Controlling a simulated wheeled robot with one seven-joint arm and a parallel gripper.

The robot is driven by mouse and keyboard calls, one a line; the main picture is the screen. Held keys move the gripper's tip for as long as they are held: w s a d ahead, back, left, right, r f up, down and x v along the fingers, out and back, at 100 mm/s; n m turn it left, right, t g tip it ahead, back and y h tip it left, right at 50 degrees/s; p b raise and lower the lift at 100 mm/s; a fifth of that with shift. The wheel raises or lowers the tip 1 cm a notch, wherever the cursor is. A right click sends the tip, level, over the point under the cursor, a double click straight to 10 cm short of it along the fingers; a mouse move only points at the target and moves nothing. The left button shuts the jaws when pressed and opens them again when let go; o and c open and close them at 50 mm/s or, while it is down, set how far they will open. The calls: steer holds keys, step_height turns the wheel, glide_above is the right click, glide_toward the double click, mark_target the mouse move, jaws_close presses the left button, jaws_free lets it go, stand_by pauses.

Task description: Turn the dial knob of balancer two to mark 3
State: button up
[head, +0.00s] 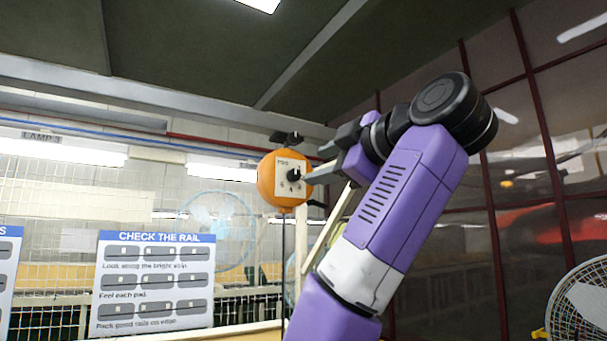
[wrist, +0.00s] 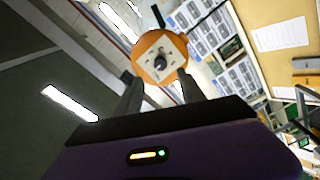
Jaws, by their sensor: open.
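The balancer is an orange round body (head: 268,187) hanging in the middle of the head view, with a pale square dial plate (head: 285,182) on its face. A black dial knob (head: 294,175) sits on the plate. The marks are too small to read. In the wrist view the orange body (wrist: 139,64), plate (wrist: 148,48) and knob (wrist: 160,61) show beyond the fingers. My gripper (head: 306,173) comes in from the right, with its fingertips close to the knob. In the wrist view my gripper (wrist: 158,82) is open, its fingers apart; I cannot tell whether they touch the knob.
A sign reading "CHECK THE RAIL" (head: 156,284) stands at the lower left. A fan (head: 580,300) is at the lower right. A dark-framed glass wall (head: 440,250) lies behind my arm. A thin cord (head: 283,260) hangs below the balancer.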

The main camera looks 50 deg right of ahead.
mark_target(296, 175)
steer(key=p+x, duration=0.3)
steer(key=x, duration=0.5)
steer(key=shift+c, duration=0.2)
steer(key=shift+f, duration=0.1)
jaws_close()
